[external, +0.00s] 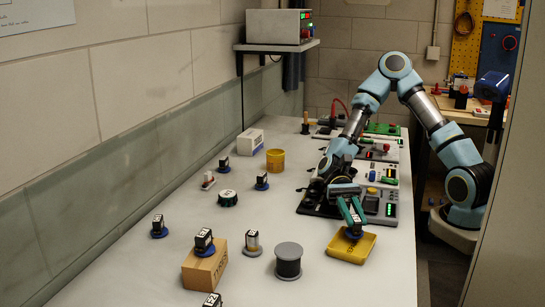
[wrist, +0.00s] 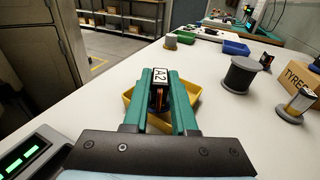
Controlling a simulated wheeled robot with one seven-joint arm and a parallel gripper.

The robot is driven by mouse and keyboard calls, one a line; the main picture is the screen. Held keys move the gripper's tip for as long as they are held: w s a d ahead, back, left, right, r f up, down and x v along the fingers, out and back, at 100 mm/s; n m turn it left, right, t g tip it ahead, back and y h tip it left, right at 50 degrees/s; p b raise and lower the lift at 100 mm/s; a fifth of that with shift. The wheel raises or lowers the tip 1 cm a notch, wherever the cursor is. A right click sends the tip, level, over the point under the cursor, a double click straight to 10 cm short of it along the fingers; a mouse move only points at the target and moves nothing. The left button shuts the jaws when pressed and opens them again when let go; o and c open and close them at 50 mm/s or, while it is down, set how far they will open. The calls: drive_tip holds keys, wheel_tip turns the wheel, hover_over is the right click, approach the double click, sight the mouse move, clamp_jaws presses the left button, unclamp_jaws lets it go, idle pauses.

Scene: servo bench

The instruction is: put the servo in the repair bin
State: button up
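A dark servo with a white label reading A2 (wrist: 160,77) is between the green fingers of my gripper (wrist: 168,88) in the wrist view. The fingers look closed on its sides. In the external view the servo (external: 354,227) is upright under my gripper (external: 352,212), with a blue round base at its foot. It is over or in the yellow bin (external: 343,253), which also shows around the fingers in the wrist view (wrist: 194,88). I cannot tell whether the servo touches the bin floor. No label shows on the bin.
A grey-rimmed black spool (external: 288,262) stands left of the yellow bin. A cardboard box (external: 198,275) with a servo on top and several other servos stand farther left. Test panels (external: 383,207) lie behind. The wrist view shows a blue bin (wrist: 236,47) beyond.

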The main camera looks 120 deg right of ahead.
drive_tip(key=o, duration=0.4)
drive_tip(key=shift+r, duration=0.25)
drive_tip(key=v, duration=1.2)
